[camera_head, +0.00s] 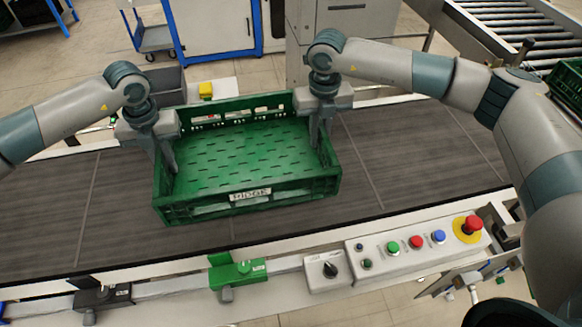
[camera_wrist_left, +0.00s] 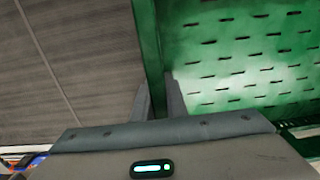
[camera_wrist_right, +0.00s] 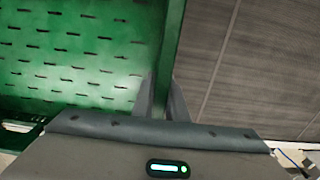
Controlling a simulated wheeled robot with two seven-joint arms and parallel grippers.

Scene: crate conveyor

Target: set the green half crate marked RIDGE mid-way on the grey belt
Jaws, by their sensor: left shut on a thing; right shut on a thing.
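The green half crate (camera_head: 250,204) with a white RIDGE label on its front wall is over the middle of the grey belt (camera_head: 400,150). It looks level and empty, and I cannot tell whether it rests on the belt or is just above it. My left gripper (camera_head: 170,168) is shut on the crate's left wall, which shows between its fingers in the left wrist view (camera_wrist_left: 152,60). My right gripper (camera_head: 318,142) is shut on the right wall, seen in the right wrist view (camera_wrist_right: 170,50).
A control panel (camera_head: 410,248) with coloured buttons and a red stop knob (camera_head: 473,225) sits on the near rail. A green sensor block (camera_head: 238,272) is left of it. A roller conveyor (camera_head: 520,35) and another green crate (camera_head: 568,85) are at right. Belt is clear on both sides.

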